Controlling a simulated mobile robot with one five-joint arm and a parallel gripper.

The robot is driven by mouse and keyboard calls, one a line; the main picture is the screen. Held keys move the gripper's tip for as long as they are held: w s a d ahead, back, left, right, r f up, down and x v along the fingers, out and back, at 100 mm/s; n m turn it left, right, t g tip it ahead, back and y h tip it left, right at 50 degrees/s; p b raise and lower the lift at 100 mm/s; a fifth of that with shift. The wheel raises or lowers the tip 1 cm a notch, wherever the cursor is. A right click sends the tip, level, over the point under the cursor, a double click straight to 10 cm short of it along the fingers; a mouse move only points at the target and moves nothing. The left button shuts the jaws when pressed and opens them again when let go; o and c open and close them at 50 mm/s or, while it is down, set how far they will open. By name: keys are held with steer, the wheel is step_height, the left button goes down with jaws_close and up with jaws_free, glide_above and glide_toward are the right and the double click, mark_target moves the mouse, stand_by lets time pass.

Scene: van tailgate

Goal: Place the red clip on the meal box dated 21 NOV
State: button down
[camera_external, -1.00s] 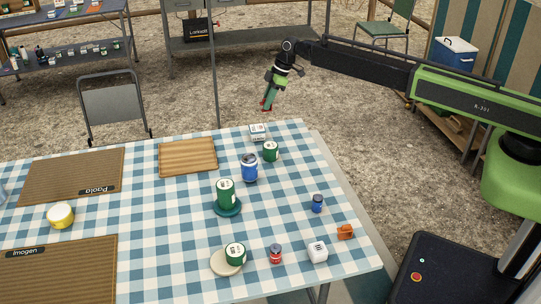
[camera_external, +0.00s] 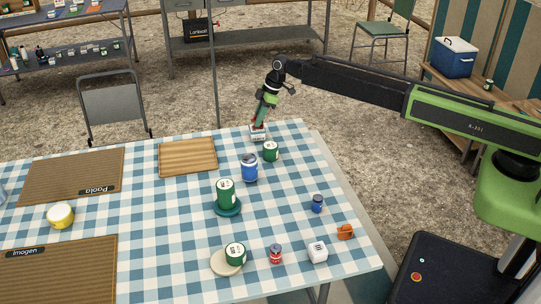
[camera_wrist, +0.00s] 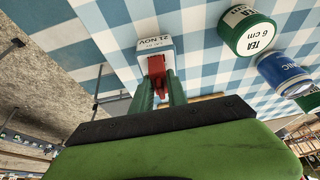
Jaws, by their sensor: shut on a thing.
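My gripper (camera_external: 259,125) is at the far edge of the checked table, pointing down over a small white box (camera_external: 258,136). In the wrist view the box (camera_wrist: 153,44) carries the print "21 NOV" on its side. The red clip (camera_wrist: 157,67) is between my green fingers in the wrist view, and my gripper is shut on it. The clip is at the box's near edge and overlaps it in the picture; I cannot tell whether they touch. In the external view the clip is mostly hidden by my fingers and is very small.
A green tea tin (camera_external: 270,152) stands close beside the box, with a blue tonic can (camera_external: 249,168) just beyond. A wooden board (camera_external: 187,157) lies to the left. A white box (camera_external: 318,252) and an orange object (camera_external: 345,232) are at the table's near right.

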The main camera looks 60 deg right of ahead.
steer(key=c, duration=1.3)
jaws_free()
steer(key=shift+f, duration=0.15)
steer(key=shift+r+p, duration=0.35)
steer(key=shift+r, duration=0.05)
steer(key=p+v, duration=1.1)
steer(key=v, duration=0.1)
steer(key=s+d+f+m+g+h, duration=0.1)
steer(key=s+m, duration=0.3)
steer(key=s, duration=1.4)
steer(key=s+d+f+m+g+h, duration=0.1)
steer(key=s+m, duration=0.4)
steer(key=s, duration=1.4)
steer(key=shift+s+d+g+h, duration=0.15)
steer(key=shift+d+g+h, duration=0.15)
steer(key=shift+g+h, duration=0.3)
steer(key=shift+f, duration=0.15)
